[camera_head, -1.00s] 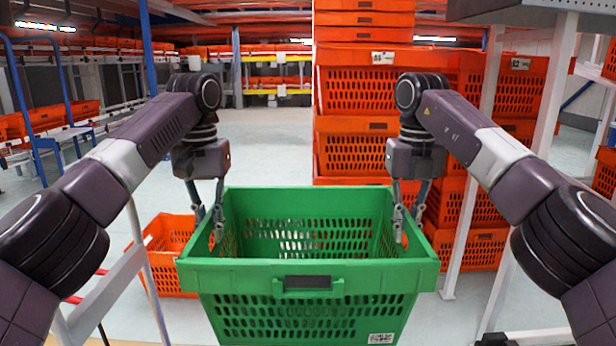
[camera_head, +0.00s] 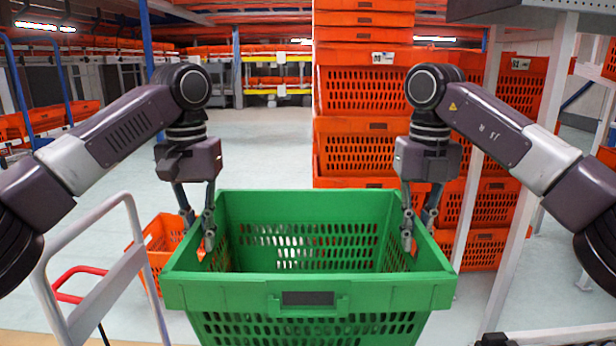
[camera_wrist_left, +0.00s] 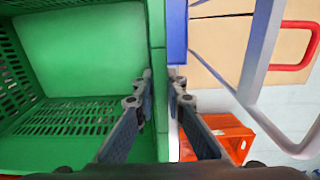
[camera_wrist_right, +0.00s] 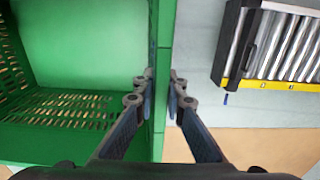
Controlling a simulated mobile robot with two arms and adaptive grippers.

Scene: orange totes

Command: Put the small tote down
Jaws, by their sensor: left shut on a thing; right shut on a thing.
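The small tote is a green, open-topped crate (camera_head: 306,262) with slotted walls, in the middle front of the head view. It looks level and empty. My left gripper (camera_head: 198,222) is shut on its left side wall, with one finger inside and one outside. The left wrist view shows this green wall (camera_wrist_left: 157,90) between the fingers. My right gripper (camera_head: 418,222) is shut on its right side wall the same way. That wall also shows in the right wrist view (camera_wrist_right: 161,85). The tote's underside is out of view.
A tall stack of orange totes (camera_head: 366,90) stands behind, right of centre. A small orange tote (camera_head: 163,240) is on the floor at left. A pale cart frame (camera_head: 105,275) is at front left. A roller conveyor (camera_wrist_right: 275,45) lies beyond the right gripper. Open floor is behind left.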

